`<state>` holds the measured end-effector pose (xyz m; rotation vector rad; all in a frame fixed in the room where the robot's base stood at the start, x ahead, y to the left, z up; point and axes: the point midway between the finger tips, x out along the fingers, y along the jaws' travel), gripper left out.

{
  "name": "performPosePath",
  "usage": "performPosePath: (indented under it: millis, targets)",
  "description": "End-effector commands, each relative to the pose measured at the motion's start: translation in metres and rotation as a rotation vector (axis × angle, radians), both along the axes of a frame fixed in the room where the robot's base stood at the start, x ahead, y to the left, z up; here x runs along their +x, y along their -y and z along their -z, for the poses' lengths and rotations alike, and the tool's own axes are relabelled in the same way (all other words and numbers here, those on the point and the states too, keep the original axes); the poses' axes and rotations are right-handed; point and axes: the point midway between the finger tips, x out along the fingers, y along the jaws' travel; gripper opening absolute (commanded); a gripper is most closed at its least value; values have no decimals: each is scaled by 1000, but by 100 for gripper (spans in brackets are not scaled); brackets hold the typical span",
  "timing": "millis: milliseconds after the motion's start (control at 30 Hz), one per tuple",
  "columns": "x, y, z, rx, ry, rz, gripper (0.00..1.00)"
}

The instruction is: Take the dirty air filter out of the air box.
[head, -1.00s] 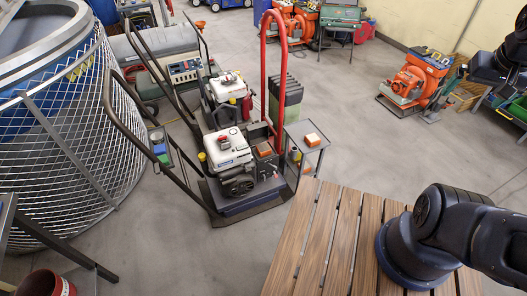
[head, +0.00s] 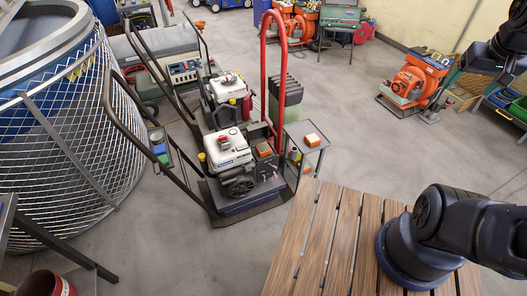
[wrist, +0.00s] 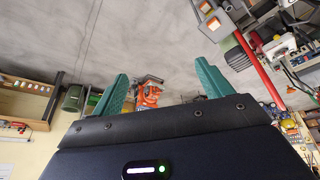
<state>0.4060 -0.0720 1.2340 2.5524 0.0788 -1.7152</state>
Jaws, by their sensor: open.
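The air box (head: 262,134) is a dark open box on the aerator with the white engine (head: 228,150), in the middle of the head view. A brown-orange block, which looks like the dirty air filter (head: 264,149), sits in it. A brighter orange block (head: 312,139) lies on a small grey stand (head: 308,128) to its right. In the wrist view my gripper (wrist: 161,68) has its two teal fingers wide apart with nothing between them. It is far from the air box, and the head view does not show it.
A red hooped handle (head: 265,70) rises behind the air box. Dark handlebars (head: 135,130) stand to the left, near a large mesh cage (head: 70,140). A slatted wooden table (head: 330,240) is in front. An orange machine (head: 408,85) stands at right. The floor between is clear.

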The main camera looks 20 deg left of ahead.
Motion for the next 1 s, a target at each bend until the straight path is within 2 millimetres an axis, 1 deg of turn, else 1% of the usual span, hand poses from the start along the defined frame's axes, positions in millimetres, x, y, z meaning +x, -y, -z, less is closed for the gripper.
performPosePath:
  millis: [33, 233, 467, 633, 767, 1000]
  targets:
    - [14, -5, -3, -10, -9, -33, 78]
    - [65, -25, -12, -53, -35, -177, 78]
    - [125, -56, -12, -101, -59, -346, 78]
    - [169, -84, -5, -135, -77, -470, 78]
    - [202, -109, 5, -160, -89, -566, 78]
    - [258, -160, 32, -202, -110, -744, 78]
